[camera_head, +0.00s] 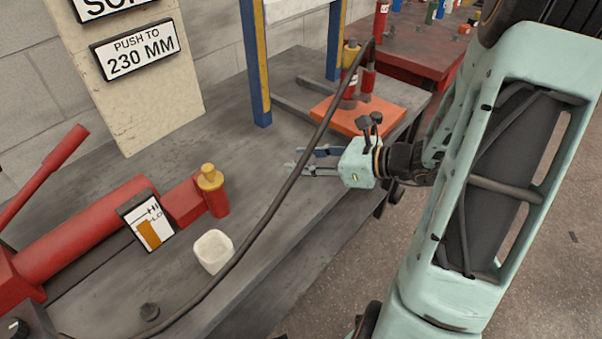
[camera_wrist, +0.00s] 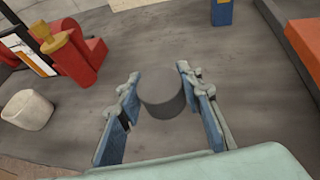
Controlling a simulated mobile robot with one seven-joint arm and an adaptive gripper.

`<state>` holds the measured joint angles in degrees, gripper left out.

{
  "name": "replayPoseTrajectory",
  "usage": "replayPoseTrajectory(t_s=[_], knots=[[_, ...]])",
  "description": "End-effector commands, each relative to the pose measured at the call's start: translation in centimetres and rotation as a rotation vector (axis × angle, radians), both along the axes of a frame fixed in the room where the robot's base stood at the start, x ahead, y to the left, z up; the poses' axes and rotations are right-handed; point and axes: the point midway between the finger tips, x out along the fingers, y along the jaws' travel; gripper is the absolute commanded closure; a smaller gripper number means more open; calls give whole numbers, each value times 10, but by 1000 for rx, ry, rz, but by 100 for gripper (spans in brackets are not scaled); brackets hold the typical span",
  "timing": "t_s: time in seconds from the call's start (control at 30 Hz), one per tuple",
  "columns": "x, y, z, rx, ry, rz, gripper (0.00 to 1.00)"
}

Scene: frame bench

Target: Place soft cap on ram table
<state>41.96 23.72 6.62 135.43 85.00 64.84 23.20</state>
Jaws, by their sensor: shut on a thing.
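My gripper (camera_head: 300,163) is over the bench near its front edge. In the wrist view my gripper (camera_wrist: 160,75) has its two fingers on either side of a dark grey round cap (camera_wrist: 162,97) and is shut on it. The cap is hard to make out in the head view. An off-white rounded block (camera_head: 213,251) stands on the bench to the left; it also shows in the wrist view (camera_wrist: 28,110). No label marks the ram table.
A long red pump (camera_head: 95,230) with a gauge card (camera_head: 148,222) and a yellow-topped red fitting (camera_head: 212,190) lies at the left. A black hose (camera_head: 290,185) crosses the bench. Frame posts (camera_head: 256,65) stand behind my gripper. The grey bench (camera_head: 240,140) is clear between.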

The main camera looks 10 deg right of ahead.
Motion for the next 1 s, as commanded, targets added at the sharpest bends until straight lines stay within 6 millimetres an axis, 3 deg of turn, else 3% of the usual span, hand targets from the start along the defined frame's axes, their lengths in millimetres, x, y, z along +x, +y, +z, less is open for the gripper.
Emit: replayPoseTrajectory(t_s=[0.3, 0.67, 0.7, 0.87, 1.0], knots=[[7, 3, -39, 3, 1, -1, 94], [7, 3, -42, 1, -1, 0, 94], [7, 2, -43, 0, 0, 0, 66], [7, 2, -42, 0, 0, 0, 49], [7, 2, -42, 0, 0, 0, 49]])
